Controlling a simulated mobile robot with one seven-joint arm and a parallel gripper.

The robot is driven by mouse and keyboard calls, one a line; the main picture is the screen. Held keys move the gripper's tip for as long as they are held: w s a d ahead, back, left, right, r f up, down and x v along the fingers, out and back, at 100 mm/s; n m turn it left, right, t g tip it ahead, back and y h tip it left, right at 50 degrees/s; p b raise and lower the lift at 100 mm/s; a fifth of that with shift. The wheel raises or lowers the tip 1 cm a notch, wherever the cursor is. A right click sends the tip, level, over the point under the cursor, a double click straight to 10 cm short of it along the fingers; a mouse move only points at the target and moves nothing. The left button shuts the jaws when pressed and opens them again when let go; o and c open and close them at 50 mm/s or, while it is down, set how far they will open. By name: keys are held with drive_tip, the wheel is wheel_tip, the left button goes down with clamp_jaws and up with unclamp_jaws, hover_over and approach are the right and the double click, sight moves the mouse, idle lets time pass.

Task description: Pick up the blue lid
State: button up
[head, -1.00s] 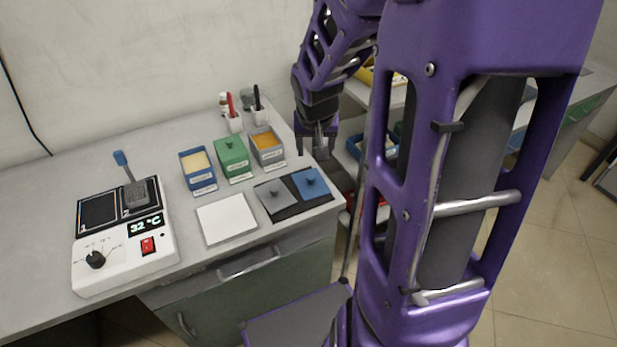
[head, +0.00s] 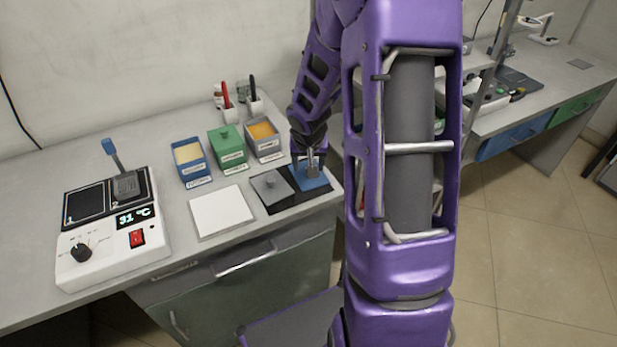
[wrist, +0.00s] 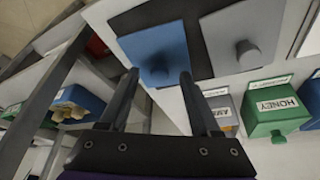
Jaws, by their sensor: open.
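The blue lid (head: 311,180) lies flat on the right part of a dark mat (head: 278,206) near the right end of the counter. In the wrist view the blue lid (wrist: 153,50) is a flat square with a round knob at its lower middle. My gripper (head: 310,165) is over the lid and hides its middle in the head view. In the wrist view my gripper (wrist: 158,76) is open, its fingertips at either side of the knob. Whether the fingers touch the lid I cannot tell.
A grey lid (head: 271,187) lies beside the blue one. Behind stand a blue open box (head: 192,169), a lidded green box (head: 229,150) and a grey open box (head: 266,147). A white square (head: 221,211) and a hot plate device (head: 113,235) are to the left.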

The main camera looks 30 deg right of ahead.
drive_tip(key=shift+w+d+f, duration=0.15)
drive_tip(key=shift+w+f, duration=0.05)
drive_tip(key=shift+f, duration=0.35)
clamp_jaws()
drive_tip(key=shift+r, duration=0.15)
